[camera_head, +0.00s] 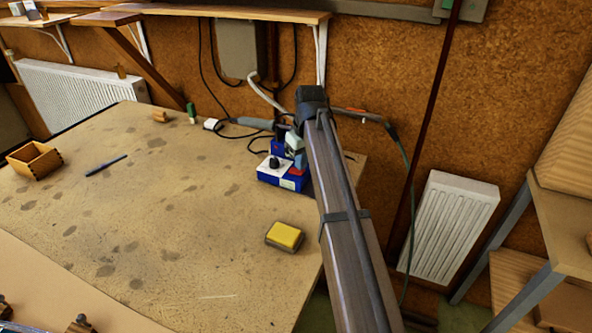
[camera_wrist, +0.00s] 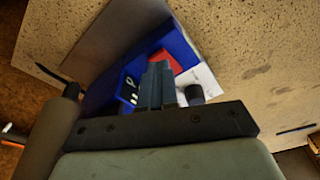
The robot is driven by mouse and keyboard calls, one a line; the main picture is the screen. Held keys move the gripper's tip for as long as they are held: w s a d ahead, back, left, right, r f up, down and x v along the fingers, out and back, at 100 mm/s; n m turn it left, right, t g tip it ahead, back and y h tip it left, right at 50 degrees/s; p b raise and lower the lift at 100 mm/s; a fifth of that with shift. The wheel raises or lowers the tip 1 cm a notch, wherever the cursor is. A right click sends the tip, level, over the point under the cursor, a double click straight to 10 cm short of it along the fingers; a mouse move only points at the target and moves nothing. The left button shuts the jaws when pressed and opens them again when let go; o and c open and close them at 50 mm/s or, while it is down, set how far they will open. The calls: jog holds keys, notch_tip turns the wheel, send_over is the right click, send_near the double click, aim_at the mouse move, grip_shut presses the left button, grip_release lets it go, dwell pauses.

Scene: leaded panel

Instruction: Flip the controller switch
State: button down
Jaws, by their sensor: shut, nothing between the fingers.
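The controller (camera_head: 267,177) is a blue box with a white face and a black knob (camera_head: 274,162), standing near the right edge of the worktable. In the wrist view its blue body (camera_wrist: 180,43) lies under my fingers, with the knob (camera_wrist: 194,93) to their right. A red patch, seemingly the switch (camera_wrist: 165,58), shows just beyond my fingertips; they partly hide it. My gripper (camera_head: 297,160) is shut and empty, pointing down over the controller's right part; its closed fingers (camera_wrist: 158,70) also show in the wrist view. I cannot tell if they touch the switch.
A yellow sponge (camera_head: 285,236) lies in front of the controller. A soldering iron (camera_head: 252,123) and black cables lie behind it. The table's middle (camera_head: 180,215) is clear.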

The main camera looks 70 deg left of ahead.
jog(key=shift+f, duration=0.55)
jog(key=shift+r, duration=0.1)
dwell(0.3)
jog(key=shift+r, duration=3.45)
